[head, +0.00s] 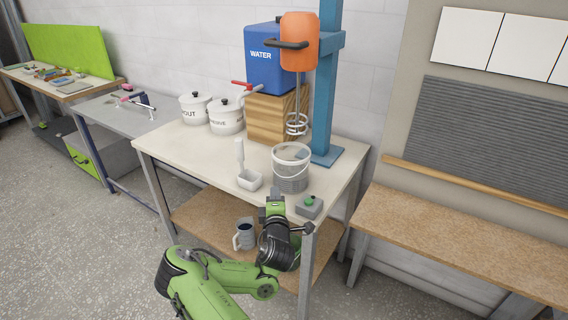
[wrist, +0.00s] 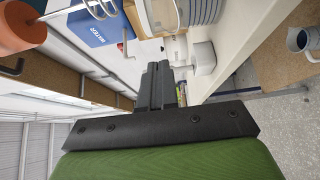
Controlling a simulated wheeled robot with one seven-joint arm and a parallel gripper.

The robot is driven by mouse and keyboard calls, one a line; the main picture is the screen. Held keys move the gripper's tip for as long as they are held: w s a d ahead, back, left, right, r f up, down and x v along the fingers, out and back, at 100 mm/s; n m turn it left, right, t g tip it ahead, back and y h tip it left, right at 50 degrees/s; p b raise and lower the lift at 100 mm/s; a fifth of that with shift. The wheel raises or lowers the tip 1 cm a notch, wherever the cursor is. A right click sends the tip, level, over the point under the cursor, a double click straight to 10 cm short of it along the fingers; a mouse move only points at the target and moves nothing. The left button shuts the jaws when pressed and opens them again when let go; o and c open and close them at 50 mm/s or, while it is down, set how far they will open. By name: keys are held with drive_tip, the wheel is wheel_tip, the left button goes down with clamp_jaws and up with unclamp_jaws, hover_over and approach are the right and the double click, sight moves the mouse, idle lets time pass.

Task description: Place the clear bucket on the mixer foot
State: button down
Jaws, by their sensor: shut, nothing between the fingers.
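The clear bucket (head: 291,170) stands upright on the white tabletop, in front of the mixer. Its ribbed side shows at the top of the wrist view (wrist: 205,9). The mixer has an orange motor head (head: 299,42) with a wire whisk (head: 297,124) hanging from it, on a blue column. The mixer foot (head: 346,157) is a flat blue plate at the column's base, bare where I see it and behind and right of the bucket. My gripper (head: 275,196) is shut and empty near the table's front edge, just in front of the bucket and apart from it. Its fingers show in the wrist view (wrist: 158,83).
A blue water container (head: 264,58) sits on a wooden block. Two white pots (head: 226,117) stand left. A jug (head: 243,236) is on the lower shelf.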

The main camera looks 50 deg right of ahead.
sight(283, 167)
drive_tip(key=p+x, duration=0.3)
drive_tip(key=s+d+p+x, duration=0.1)
drive_tip(key=p+x, duration=0.5)
drive_tip(key=x, duration=0.1)
drive_tip(key=shift+s+d+r, duration=0.1)
drive_tip(key=shift+s+d, duration=0.1)
drive_tip(key=shift+s, duration=0.2)
drive_tip(key=shift+d, duration=0.35)
